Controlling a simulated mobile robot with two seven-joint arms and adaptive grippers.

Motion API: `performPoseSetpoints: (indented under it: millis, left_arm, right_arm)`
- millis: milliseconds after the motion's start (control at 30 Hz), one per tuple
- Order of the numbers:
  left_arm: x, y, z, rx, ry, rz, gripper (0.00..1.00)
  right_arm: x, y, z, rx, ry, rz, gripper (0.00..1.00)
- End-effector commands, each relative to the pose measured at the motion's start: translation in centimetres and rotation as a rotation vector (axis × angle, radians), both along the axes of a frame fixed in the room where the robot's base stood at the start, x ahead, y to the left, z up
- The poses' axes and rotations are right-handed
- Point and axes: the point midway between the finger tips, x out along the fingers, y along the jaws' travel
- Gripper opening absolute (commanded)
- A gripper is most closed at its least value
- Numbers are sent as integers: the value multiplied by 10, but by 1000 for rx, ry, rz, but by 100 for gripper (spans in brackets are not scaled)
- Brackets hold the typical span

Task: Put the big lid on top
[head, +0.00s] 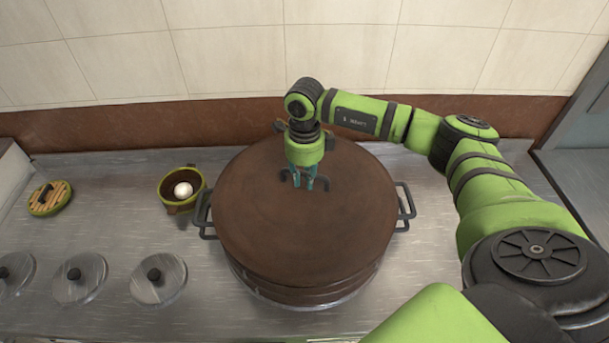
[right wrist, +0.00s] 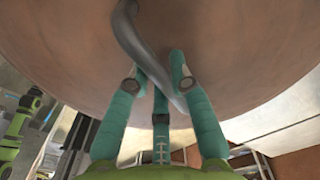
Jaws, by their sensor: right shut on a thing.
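The big lid (head: 300,225) is a wide, round, brown disc over the large stockpot (head: 305,297). The pot's side handles (head: 405,207) show at left and right beyond the lid. My right gripper (head: 304,181) is over the far half of the lid, shut on its dark bar handle. In the right wrist view, the teal fingers (right wrist: 160,85) close around the curved grey handle (right wrist: 140,45), with the lid's brown face (right wrist: 230,40) behind it. The lid hides the pot's mouth; I cannot tell whether it rests on the rim. My left gripper is not in view.
A small green-rimmed pot (head: 181,205) holding a white round thing stands left of the stockpot. A small slatted lid (head: 50,198) and several small metal lids (head: 158,279) lie further left on the steel counter (head: 120,215). A tiled wall (head: 230,60) stands behind.

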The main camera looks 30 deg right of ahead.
Motion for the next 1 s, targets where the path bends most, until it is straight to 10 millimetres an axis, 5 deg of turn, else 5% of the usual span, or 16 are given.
performPoseSetpoints:
  millis: [1000]
  left_arm:
    - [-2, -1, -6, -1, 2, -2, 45]
  right_arm:
    - [1, 0, -2, 1, -4, 0, 0]
